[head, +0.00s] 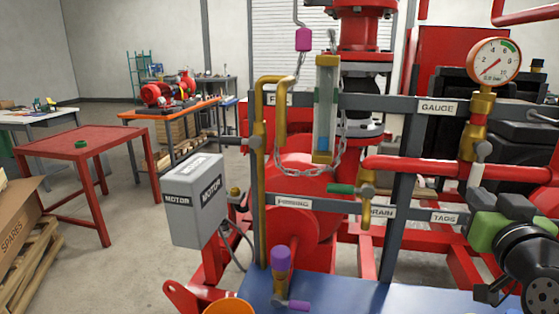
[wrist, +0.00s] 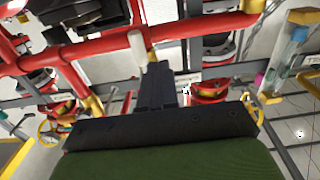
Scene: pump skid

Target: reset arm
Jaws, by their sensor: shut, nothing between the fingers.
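My gripper (wrist: 155,70) is in the middle of the wrist view, its dark fingers shut together with nothing between them. The fingertips point toward a red pipe (wrist: 105,48) and a pale lever handle (wrist: 137,46). The fingers overlap the lower end of this handle in the picture; I cannot tell whether they touch it. In the head view, my green and black arm is at the lower right, in front of the skid. My fingers cannot be made out clearly there.
Close by in the head view are the red pipe (head: 415,165), the gauge (head: 494,61), a grey valve lever (head: 478,165) and the label rails. A grey motor box (head: 196,200) and an orange bucket (head: 229,307) stand left. Open floor lies beyond, near a red table (head: 84,147).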

